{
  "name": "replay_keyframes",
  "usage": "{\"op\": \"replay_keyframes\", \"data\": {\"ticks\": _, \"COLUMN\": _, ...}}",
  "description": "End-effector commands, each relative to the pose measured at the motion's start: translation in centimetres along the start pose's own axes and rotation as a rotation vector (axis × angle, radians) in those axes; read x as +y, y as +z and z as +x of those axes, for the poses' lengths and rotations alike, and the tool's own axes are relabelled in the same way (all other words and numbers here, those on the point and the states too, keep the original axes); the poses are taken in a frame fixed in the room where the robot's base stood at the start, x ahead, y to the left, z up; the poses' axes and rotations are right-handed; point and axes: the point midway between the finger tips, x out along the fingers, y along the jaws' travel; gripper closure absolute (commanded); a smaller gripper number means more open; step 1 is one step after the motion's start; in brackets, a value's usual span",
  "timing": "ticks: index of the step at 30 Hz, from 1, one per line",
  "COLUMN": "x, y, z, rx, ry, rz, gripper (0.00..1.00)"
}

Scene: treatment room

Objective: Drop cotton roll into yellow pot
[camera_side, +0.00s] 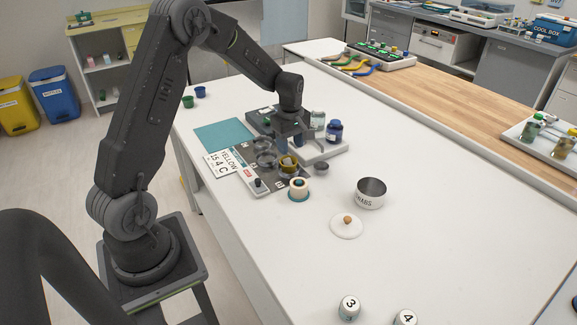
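My gripper (300,152) points down over the cluster of small items in the middle of the white table. A small yellowish pot (289,165) stands just below and in front of the gripper, on a dark board. I cannot make out what is inside it. A cream, roll-shaped piece with a teal base (299,189) stands on the table just in front of that pot. I cannot tell whether it is the cotton roll; no other cotton roll is clear.
A white pot marked SWABS (370,193) stands open at the right, its knobbed lid (346,225) beside it. Clear round dishes (266,160), a blue jar (334,132), a "YELLOW" card (222,164) and a teal mat (224,135) surround the gripper. The table's right front is mostly clear.

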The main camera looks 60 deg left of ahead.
Motion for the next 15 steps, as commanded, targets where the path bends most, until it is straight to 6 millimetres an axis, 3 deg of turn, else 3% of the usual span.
{"op": "replay_keyframes", "data": {"ticks": 10, "x": 0.0, "y": 0.0, "z": -0.2, "rx": 0.000, "ry": 0.001, "rz": 0.000, "gripper": 0.46}}
{"op": "replay_keyframes", "data": {"ticks": 15, "x": 0.1, "y": 0.0, "z": -2.2, "rx": 0.002, "ry": 0.005, "rz": 0.000, "gripper": 0.46}}
